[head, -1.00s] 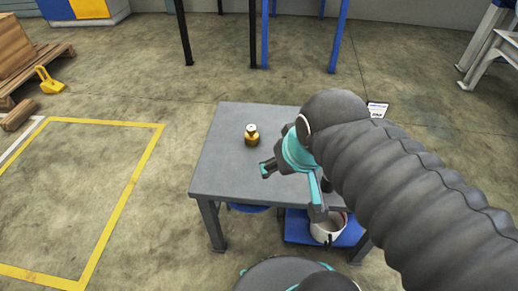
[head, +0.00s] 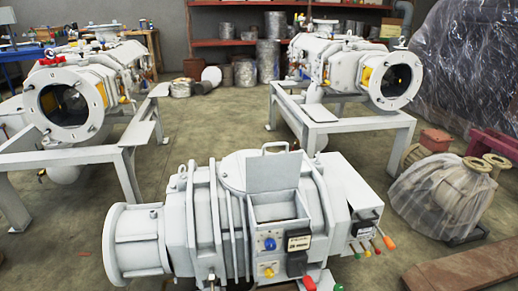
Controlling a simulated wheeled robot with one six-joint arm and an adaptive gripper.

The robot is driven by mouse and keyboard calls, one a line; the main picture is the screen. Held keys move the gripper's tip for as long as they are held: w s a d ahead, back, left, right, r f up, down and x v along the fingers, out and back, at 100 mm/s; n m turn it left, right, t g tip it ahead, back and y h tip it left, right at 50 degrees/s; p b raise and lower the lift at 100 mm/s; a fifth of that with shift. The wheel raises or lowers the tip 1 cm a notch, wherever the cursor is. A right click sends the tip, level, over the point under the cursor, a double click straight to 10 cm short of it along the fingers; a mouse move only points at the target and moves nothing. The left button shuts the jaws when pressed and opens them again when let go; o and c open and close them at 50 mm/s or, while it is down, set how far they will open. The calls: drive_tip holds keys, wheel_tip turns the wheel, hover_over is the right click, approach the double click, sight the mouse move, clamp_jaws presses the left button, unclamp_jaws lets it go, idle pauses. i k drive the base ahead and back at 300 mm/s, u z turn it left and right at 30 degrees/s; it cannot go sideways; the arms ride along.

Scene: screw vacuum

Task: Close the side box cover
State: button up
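A light grey screw vacuum pump (head: 215,220) lies across the lower middle of the head view. A box (head: 270,228) on its near side carries a blue knob, a yellow knob and dark label plates. A flat grey cover (head: 273,172) stands raised, roughly upright, at the back of this box. The box top in front of the cover looks open; its inside is hard to make out. My gripper is not in view.
Two similar pumps on grey stands are behind, at left (head: 75,100) and right (head: 355,70). A plastic-wrapped part (head: 445,195) and a brown plank (head: 460,265) lie at right. Bare floor (head: 225,115) shows between the pumps.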

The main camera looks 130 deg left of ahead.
sight(264, 173)
drive_tip(key=u, duration=4.05)
